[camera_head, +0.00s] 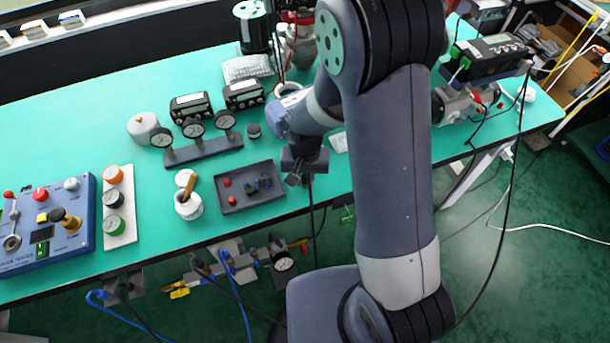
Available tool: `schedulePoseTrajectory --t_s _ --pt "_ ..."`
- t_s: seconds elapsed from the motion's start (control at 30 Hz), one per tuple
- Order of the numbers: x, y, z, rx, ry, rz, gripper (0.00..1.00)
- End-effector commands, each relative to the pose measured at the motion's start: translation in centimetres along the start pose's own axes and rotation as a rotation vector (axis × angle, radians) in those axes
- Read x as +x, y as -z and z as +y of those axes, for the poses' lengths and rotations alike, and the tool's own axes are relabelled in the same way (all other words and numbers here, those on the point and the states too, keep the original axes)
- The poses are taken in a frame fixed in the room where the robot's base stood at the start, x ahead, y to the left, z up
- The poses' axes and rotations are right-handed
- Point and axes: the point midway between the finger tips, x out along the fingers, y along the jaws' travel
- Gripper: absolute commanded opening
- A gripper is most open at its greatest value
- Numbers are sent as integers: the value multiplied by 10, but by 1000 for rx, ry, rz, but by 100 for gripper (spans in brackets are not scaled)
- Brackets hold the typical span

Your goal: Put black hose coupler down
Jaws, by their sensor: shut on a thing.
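My gripper (298,178) is just right of the small dark tray, above the front edge of the green bench. It points down and is shut on a small dark thing, taken to be the black hose coupler; it blends with the dark fingers, so its shape cannot be told. The dark tray (233,207) lies near the front edge of the bench. It holds two small red parts (227,182) on its left side and dark blue-black fittings (264,182) in its middle and right.
A white mortar-like cup (188,206) with a wooden handle stands left of the tray. A gauge manifold (204,150) and a black knob-like cap (254,131) lie behind it. A blue control box (50,225) is far left. Bare green bench (150,240) shows at front left.

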Motion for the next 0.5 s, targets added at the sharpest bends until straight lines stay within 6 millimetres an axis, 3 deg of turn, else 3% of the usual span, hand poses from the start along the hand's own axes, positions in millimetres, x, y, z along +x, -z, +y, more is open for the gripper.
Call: schedulePoseTrajectory --t_s 0.13,0.17,0.4,0.5 --pt "4 0 0 0 0 0 0" --pt "4 0 0 0 0 0 18" --pt "3 0 0 0 0 0 38" --pt "3 0 0 0 0 0 39"
